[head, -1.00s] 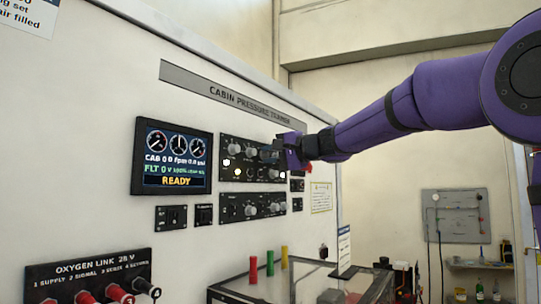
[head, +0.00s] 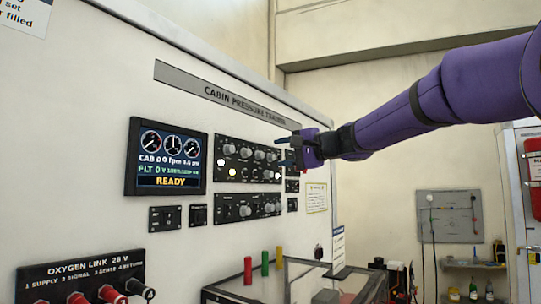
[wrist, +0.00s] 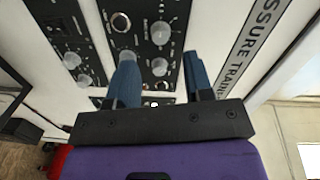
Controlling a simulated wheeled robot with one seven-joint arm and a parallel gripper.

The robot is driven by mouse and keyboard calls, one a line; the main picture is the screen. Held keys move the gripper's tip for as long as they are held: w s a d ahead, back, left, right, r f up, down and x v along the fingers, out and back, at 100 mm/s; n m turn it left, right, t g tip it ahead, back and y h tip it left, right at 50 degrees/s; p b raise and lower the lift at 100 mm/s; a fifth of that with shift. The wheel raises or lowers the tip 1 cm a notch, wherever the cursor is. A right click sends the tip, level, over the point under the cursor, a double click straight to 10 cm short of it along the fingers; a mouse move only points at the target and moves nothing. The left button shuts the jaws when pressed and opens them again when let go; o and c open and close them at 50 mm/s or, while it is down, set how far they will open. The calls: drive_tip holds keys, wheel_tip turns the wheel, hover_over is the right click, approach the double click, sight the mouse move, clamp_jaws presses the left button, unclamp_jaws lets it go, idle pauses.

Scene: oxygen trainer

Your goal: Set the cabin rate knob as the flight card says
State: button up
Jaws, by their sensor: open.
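The upper control panel (head: 248,175) is black with several grey knobs (head: 246,152) in a row and lit buttons below. A lower black panel (head: 236,218) carries more knobs (head: 245,211). The labels are too small to read, so I cannot tell which is the cabin rate knob. My gripper (head: 284,152) is open and empty at the upper panel's right end. In the wrist view, a grey knob (wrist: 161,33) shows between and beyond the fingers of my gripper (wrist: 160,56); contact is not visible. A pale printed card (head: 316,197) is on the wall right of the panels; its text is unreadable.
A display (head: 167,158) reading READY is left of the panels. Small switch modules (head: 165,218) sit below it. A clear-topped case (head: 300,273) with coloured posts (head: 265,263) stands below. Oxygen link jacks (head: 108,293) are at lower left.

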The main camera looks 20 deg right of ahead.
drive_tip(key=v, duration=0.5)
idle(0.5)
